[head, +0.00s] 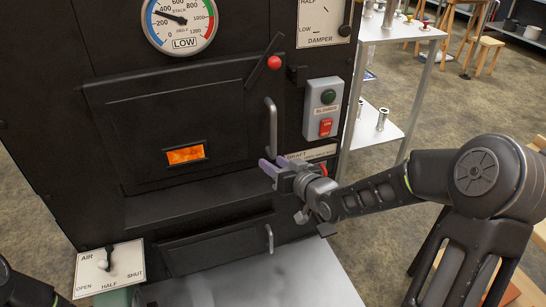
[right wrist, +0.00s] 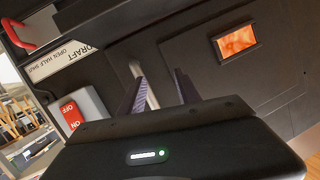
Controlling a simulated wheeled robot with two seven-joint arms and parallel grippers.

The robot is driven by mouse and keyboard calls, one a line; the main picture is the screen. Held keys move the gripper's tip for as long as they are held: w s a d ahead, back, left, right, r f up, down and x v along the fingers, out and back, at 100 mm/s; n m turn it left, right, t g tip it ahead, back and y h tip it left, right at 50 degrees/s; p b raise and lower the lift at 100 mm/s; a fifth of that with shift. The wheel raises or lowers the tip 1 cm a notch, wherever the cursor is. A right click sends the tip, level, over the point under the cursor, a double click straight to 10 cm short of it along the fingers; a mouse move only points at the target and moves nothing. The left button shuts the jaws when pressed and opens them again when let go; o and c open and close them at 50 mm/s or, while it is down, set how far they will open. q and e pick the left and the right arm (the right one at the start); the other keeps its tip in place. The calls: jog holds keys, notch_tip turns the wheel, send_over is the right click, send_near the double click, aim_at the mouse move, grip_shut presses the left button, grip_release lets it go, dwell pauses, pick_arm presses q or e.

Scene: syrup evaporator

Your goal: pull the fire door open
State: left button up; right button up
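The fire door (head: 130,135) is a black panel on the front of the evaporator, with a small glowing orange window (head: 186,155); it looks closed. Its grey upright bar handle (head: 271,122) is on the right edge. A black lever with a red knob (head: 274,62) sits tilted above the handle. My right gripper (head: 268,167) is open at the handle's lower end. In the right wrist view, the handle (right wrist: 148,92) shows between the two spread fingers (right wrist: 159,88); I cannot tell how deep it sits between them. My left gripper is not in view.
A grey blower switch box (head: 323,108) and the draft label (head: 308,153) are close right of the handle. A lower black door (head: 215,250) with its own handle (head: 269,238) is below. The air slide plate (head: 108,269) is at lower left. A metal shelf (head: 380,125) stands right.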

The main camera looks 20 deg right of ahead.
aim_at(275, 126)
pick_arm(q)
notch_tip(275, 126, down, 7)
jog(key=b, duration=0.3)
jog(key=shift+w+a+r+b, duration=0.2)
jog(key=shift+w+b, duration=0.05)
jog(key=shift+b, duration=0.15)
pick_arm(e)
jog(key=d+r+n+t, duration=0.2)
jog(key=d+r+t, duration=0.1)
jog(key=r, duration=0.4)
jog(key=shift+w+d, duration=0.25)
jog(key=shift+d, duration=0.3)
jog(key=shift+f, duration=0.1)
jog(key=w+b, duration=0.1)
jog(key=w, duration=0.2)
jog(key=w+a+b, duration=0.1)
jog(key=w, duration=0.2)
jog(key=shift+w+a+f, duration=0.1)
jog(key=shift+w+a, duration=0.05)
jog(key=shift+w, duration=0.7)
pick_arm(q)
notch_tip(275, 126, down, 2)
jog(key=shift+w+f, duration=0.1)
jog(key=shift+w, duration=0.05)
pick_arm(e)
jog(key=shift+c, duration=0.2)
grip_shut()
